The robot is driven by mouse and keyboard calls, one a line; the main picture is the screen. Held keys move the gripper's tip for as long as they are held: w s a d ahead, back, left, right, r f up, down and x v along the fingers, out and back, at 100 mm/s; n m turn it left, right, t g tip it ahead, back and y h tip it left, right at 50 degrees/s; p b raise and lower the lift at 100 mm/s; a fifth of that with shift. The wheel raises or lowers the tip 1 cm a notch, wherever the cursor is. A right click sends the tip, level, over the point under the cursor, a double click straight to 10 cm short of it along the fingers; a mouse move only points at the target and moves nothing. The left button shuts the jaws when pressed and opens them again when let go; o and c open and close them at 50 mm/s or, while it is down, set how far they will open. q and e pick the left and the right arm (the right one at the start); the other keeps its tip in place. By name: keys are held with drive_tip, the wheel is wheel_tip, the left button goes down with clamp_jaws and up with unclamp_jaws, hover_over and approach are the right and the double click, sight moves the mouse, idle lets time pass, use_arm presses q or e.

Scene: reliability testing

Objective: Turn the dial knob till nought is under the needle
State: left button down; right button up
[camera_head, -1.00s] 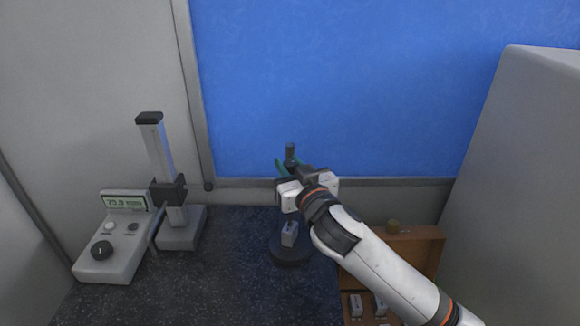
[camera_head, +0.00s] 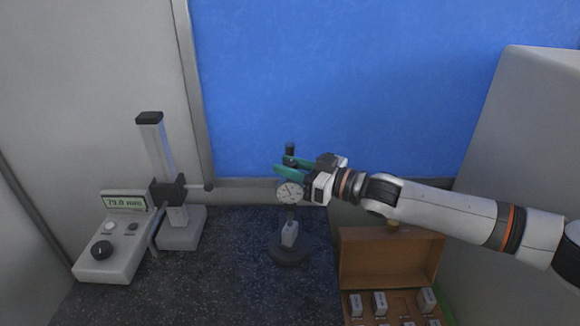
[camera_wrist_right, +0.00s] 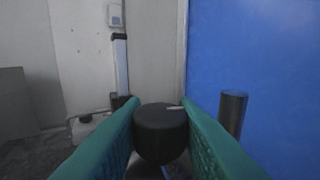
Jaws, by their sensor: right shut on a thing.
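The dial gauge (camera_head: 290,193) has a round white face with dark marks; its needle and numbers are too small to read. It is on a stand with a round dark base (camera_head: 290,254). My right gripper (camera_head: 282,166) is at the top of the gauge, its green fingers reaching in from the right. In the right wrist view the fingers are shut on a black round knob (camera_wrist_right: 160,132) with a white line near its right side. The knob is hidden in the head view. My left gripper is not in view.
A small grey block (camera_head: 289,233) stands on the base under the gauge. At left are a height gauge (camera_head: 160,150) and a box with a display (camera_head: 124,202) reading about 79.9 mm. An open wooden case (camera_head: 390,268) with several grey blocks is at right.

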drive_tip(key=n+g+y, duration=0.1)
drive_tip(key=n+g, duration=0.1)
drive_tip(key=g, duration=0.1)
drive_tip(key=shift+w, duration=0.1)
drive_tip(key=n+g+y, duration=0.1)
drive_tip(key=g, duration=0.1)
drive_tip(key=shift+f+n+g+b, duration=0.1)
drive_tip(key=shift+n+g+b, duration=0.2)
drive_tip(key=shift+n+b, duration=0.1)
drive_tip(key=n+g+b, duration=0.1)
drive_tip(key=g, duration=0.1)
drive_tip(key=shift+f+n+g, duration=0.1)
drive_tip(key=shift+n+g, duration=0.2)
drive_tip(key=shift+n+g+b, duration=1.3)
drive_tip(key=shift+g, duration=0.7)
drive_tip(key=shift+r, duration=0.2)
drive_tip(key=o, duration=1)
drive_tip(key=shift+c, duration=0.2)
